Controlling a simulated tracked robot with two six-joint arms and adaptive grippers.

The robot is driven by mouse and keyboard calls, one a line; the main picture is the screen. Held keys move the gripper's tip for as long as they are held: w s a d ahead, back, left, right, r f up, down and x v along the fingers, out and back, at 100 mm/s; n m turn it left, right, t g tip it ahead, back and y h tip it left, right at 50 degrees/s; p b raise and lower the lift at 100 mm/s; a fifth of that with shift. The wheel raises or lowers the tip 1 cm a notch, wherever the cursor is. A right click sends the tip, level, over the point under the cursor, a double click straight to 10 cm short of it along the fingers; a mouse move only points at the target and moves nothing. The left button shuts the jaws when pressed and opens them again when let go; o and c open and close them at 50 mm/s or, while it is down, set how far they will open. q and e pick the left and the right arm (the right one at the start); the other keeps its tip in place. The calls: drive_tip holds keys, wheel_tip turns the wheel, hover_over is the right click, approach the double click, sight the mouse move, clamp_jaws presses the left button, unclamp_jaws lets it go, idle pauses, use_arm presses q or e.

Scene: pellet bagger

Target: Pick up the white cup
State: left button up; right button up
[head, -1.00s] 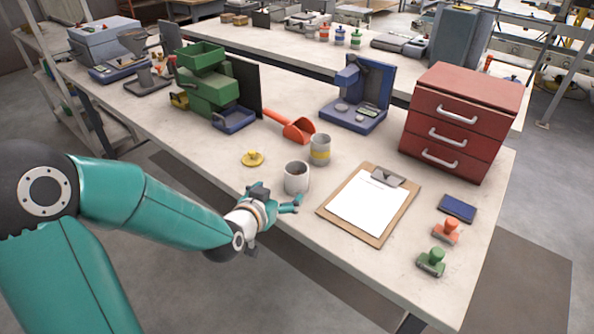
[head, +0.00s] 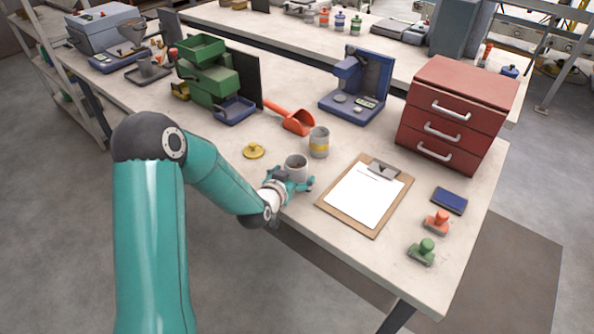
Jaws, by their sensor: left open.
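The white cup (head: 296,164) stands upright near the front edge of the workbench, with dark contents or a dark inside showing at its mouth. My left gripper (head: 291,178) is open at the near side of the cup, with its teal fingers to the left and right of the cup's lower part. The fingers hide the lower front of the cup, and I cannot tell whether they touch it. My right gripper is not in view.
A grey can with a yellow band (head: 319,142) stands just behind the cup. A yellow knobbed lid (head: 254,151) lies to the left, a clipboard (head: 347,219) to the right. A red scoop (head: 297,121) and green bagger (head: 206,84) are farther back.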

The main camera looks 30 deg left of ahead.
use_arm(q)
drive_tip(key=shift+w+a+f, duration=0.1)
drive_tip(key=shift+w+f, duration=0.1)
drive_tip(key=shift+w, duration=0.45)
drive_tip(key=c, duration=1.3)
drive_tip(key=shift+r, duration=0.1)
